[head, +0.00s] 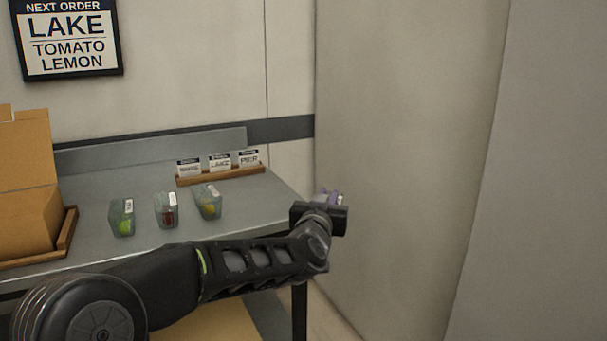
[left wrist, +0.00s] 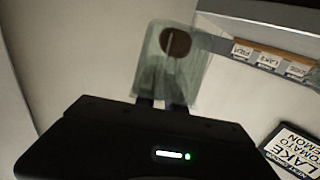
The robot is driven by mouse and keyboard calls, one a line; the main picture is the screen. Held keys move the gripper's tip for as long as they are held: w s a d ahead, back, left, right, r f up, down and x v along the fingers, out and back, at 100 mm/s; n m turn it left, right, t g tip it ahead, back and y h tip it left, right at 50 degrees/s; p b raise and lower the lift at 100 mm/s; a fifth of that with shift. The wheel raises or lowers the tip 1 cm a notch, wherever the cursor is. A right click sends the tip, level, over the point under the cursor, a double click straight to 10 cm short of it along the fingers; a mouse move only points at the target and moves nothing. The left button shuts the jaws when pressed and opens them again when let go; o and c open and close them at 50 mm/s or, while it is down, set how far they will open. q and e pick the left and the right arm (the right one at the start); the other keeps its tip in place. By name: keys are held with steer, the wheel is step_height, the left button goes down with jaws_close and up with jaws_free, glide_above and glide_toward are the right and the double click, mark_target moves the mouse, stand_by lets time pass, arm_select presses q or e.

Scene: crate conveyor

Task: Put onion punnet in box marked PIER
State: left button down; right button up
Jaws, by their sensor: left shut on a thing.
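My left gripper (head: 328,198) is shut and held out past the right end of the table. In the left wrist view it grips a clear greenish punnet (left wrist: 150,68) with a round brown thing inside, which looks like the onion. In the head view that punnet is mostly hidden by the gripper. A PIER card (head: 249,158) stands at the right end of a wooden rack, beside a LAKE card (head: 219,162). An open cardboard box (head: 25,215) is at the left; no marking shows on it. My right gripper is out of view.
A wall sign (head: 68,40) reads LAKE, tomato, lemon. A pale wall panel (head: 400,150) rises close to the right of the gripper.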

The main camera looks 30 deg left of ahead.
arm_select(q)
steer(key=s+d+f+m+h, duration=0.3)
steer(key=s+d+f+h, duration=0.1)
steer(key=f, duration=0.4)
steer(key=s+d+f+m+h, duration=0.3)
steer(key=s+d+f+h, duration=0.2)
steer(key=d+f, duration=0.3)
steer(key=shift+s+d+f+h, duration=0.2)
steer(key=shift+d+f+h, duration=0.2)
steer(key=shift+d, duration=0.25)
